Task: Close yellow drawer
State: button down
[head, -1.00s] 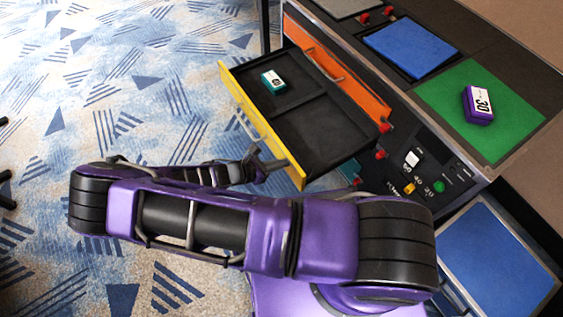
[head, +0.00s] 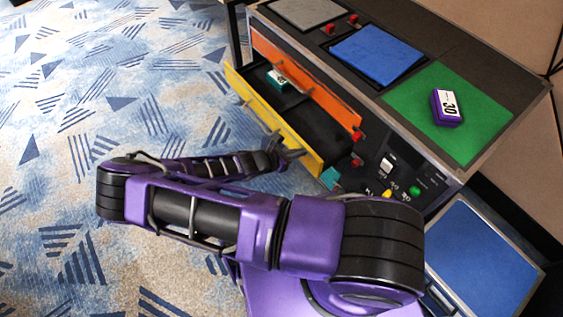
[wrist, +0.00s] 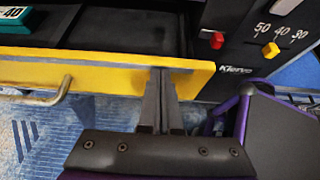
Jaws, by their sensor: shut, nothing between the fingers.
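The yellow drawer (head: 275,122) is partly open under the orange drawer front (head: 305,82); its black inside shows. A teal block (head: 279,79) lies in its far left part, and the block also shows at the top left of the wrist view (wrist: 14,16). My gripper (head: 289,153) is shut and empty, at the right part of the yellow front. In the wrist view my fingertips (wrist: 161,72) overlap the top edge of the yellow front (wrist: 105,62), right of its metal handle (wrist: 48,98). They appear to touch the front.
The cabinet top holds a grey pad (head: 306,12), a blue pad (head: 377,55) and a green pad (head: 462,110) with a purple block (head: 447,108). Red buttons, a switch and knobs sit right of the drawers. A blue-topped box (head: 488,250) stands lower right. Carpet at left is clear.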

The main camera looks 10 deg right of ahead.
jog(key=w+d, duration=0.2)
jog(key=d, duration=0.2)
jog(key=w+d, duration=0.1)
jog(key=d, duration=0.4)
jog(key=w+d, duration=0.2)
jog(key=d, duration=0.2)
jog(key=shift+w+d, duration=0.35)
jog(key=shift+w+d+r, duration=0.1)
jog(key=shift+d+r, duration=0.05)
jog(key=shift+d, duration=0.1)
